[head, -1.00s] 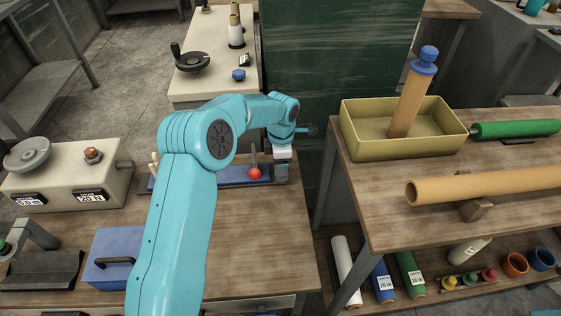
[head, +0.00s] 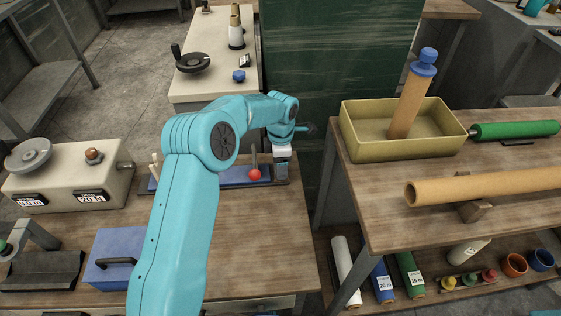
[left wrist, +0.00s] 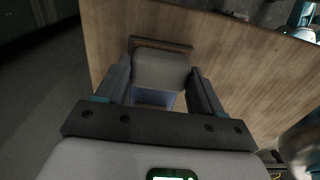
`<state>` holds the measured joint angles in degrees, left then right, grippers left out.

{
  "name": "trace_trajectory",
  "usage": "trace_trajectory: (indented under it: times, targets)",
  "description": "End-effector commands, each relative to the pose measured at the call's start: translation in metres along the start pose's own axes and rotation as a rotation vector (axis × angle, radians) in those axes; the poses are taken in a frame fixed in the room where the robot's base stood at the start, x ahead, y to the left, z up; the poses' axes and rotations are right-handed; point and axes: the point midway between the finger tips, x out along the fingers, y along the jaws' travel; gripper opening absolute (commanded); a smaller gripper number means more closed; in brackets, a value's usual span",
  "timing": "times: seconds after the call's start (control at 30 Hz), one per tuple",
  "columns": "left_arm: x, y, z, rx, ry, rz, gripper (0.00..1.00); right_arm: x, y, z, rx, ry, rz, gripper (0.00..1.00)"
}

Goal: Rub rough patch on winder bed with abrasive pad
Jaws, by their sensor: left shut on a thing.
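The winder bed is probably the long blue plate (head: 233,176) with dark ends, lying on the wooden bench at its back edge. My left gripper (head: 282,167) is over its right end. In the left wrist view the left gripper (left wrist: 161,85) is shut on a grey block, probably the abrasive pad (left wrist: 160,70), with part of the blue plate (left wrist: 153,98) showing below it. I cannot tell whether the pad touches the bed. The rough patch cannot be made out. My right gripper is not in view.
A red ball knob (head: 255,175) with an upright rod stands close left of the gripper. A blue box (head: 118,255) and a cream unit with a dial (head: 70,175) are further left. A yellow bin (head: 400,145) stands on the right table, across a gap. The bench's front right is clear.

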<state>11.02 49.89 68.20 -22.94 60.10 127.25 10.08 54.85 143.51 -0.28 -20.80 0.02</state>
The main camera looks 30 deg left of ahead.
Motion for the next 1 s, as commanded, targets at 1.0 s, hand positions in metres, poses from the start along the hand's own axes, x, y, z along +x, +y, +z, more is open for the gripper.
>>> trace_trajectory:
  times: [1.0]
  targets:
    - [-0.063,0.001,0.0,0.0,-0.002,0.002,0.38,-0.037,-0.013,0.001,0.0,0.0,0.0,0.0]
